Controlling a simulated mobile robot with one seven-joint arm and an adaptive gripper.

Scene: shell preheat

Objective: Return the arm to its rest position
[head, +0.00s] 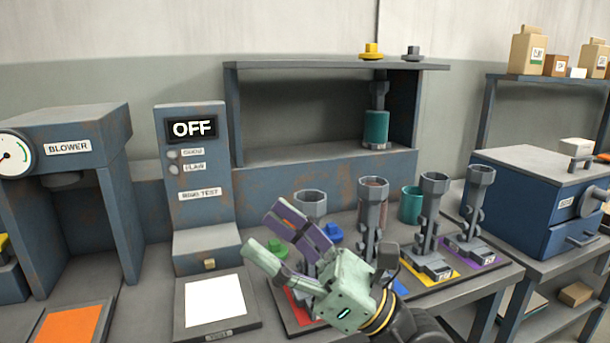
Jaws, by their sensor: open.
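My gripper (268,232) is pale green with one purple-faced finger. It is open, with its fingers spread toward the upper left, and no object shows between them. It hangs in front of the bench and hides part of the leftmost grey shell stand (311,203). My dark wrist and arm come in from the bottom edge, right of the middle.
More grey stands (373,200) rise close behind and right of my gripper, on coloured pads. A teal cup (411,204) is among them. The OFF panel (194,129), a white pad (214,300) and the blower (70,140) lie left. A shelf (335,65) stands behind.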

